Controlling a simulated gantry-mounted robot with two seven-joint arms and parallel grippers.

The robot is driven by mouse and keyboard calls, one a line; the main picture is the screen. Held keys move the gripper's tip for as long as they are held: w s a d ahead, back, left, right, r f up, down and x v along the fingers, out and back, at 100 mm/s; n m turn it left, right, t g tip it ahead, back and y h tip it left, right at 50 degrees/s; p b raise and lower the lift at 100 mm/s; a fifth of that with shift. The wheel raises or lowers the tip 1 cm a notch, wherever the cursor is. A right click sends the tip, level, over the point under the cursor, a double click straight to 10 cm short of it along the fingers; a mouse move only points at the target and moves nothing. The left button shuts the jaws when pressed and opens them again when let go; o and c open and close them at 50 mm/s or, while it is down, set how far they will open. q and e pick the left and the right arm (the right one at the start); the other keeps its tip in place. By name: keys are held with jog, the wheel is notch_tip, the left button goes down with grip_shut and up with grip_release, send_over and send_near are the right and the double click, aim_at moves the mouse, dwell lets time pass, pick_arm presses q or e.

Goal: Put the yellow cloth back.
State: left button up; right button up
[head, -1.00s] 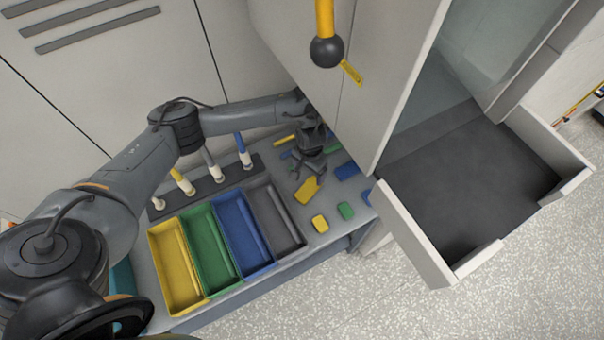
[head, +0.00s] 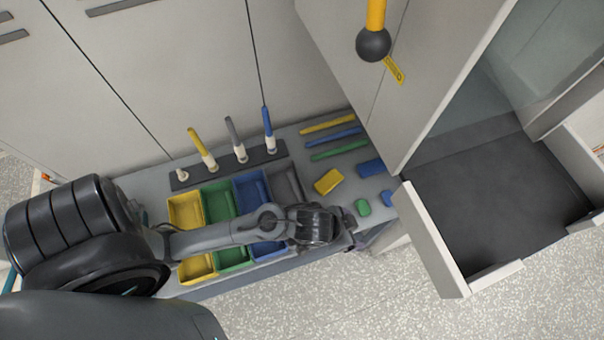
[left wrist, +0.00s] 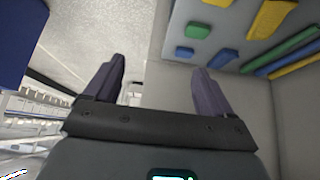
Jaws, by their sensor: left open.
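The yellow cloth (head: 328,182) appears to be the larger yellow flat piece lying on the grey bench top, right of the bins. It also shows at the top right of the left wrist view (left wrist: 270,18). My left gripper (head: 345,240) is over the bench's front edge, nearer the front than the cloth and apart from it. In the left wrist view its two fingers (left wrist: 159,66) are spread, with nothing between them. My right gripper is not in view.
Yellow, green, blue and grey bins (head: 285,185) stand partly under my left arm. A larger blue piece (head: 370,168), small green (head: 362,207) and blue pieces and coloured strips (head: 333,131) lie nearby. Upright handles (head: 234,135) stand behind. An open cabinet drawer (head: 440,245) is right.

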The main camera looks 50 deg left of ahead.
pick_arm(q)
jog(key=s+a+n+g+y, duration=0.1)
jog(key=s+a+g+y, duration=0.1)
jog(key=s+a, duration=0.8)
jog(key=shift+s+a+r+n+g, duration=0.2)
jog(key=shift+s+n+g, duration=0.1)
jog(key=shift+s+g, duration=0.15)
jog(key=shift+r, duration=0.1)
notch_tip(320, 180, up, 19)
jog(key=p, duration=1.9)
jog(key=shift+d, duration=0.1)
